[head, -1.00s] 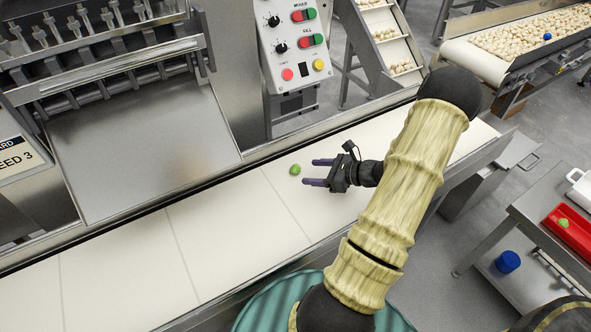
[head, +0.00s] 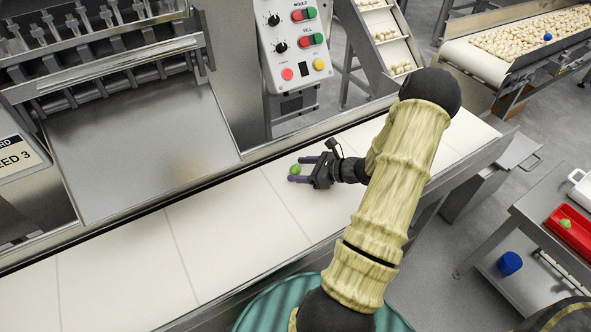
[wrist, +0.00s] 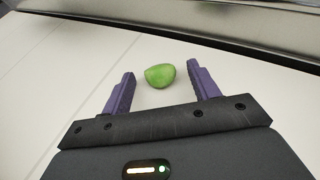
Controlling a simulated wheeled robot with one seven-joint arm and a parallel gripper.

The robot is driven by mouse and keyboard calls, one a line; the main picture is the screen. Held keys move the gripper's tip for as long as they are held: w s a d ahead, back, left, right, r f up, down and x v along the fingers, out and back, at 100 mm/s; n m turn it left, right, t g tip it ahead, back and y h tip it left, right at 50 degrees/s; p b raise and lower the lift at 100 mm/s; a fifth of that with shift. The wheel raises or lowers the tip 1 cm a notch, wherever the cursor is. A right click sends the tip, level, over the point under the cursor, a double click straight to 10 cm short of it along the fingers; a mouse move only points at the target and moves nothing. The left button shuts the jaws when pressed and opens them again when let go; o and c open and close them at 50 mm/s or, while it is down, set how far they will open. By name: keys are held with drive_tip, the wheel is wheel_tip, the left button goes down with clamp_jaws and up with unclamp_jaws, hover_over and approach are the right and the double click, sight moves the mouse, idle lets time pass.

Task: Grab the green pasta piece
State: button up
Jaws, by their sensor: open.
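The green pasta piece (head: 295,169) lies on the white belt, near the belt's far edge. It also shows in the wrist view (wrist: 160,76), a small rounded green lump. My gripper (head: 299,170) is low over the belt with its fingers pointing left toward the piece. In the wrist view my gripper (wrist: 161,82) is open, with its two purple fingers apart. The piece sits between the fingertips, near their ends, with a visible gap on each side. Nothing is held.
The white belt (head: 120,262) is bare to the left. A metal machine plate (head: 140,140) and a control box (head: 298,45) stand behind it. At the right, a red tray (head: 572,238) holds another green piece (head: 565,223). A blue cylinder (head: 509,263) stands below.

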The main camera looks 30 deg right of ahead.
drive_tip(key=shift+c, duration=0.2)
drive_tip(key=c, duration=1)
wheel_tip(320, 180, up, 10)
drive_tip(key=shift+r+p, duration=0.1)
drive_tip(key=shift+p, duration=1)
drive_tip(key=shift+c, duration=0.2)
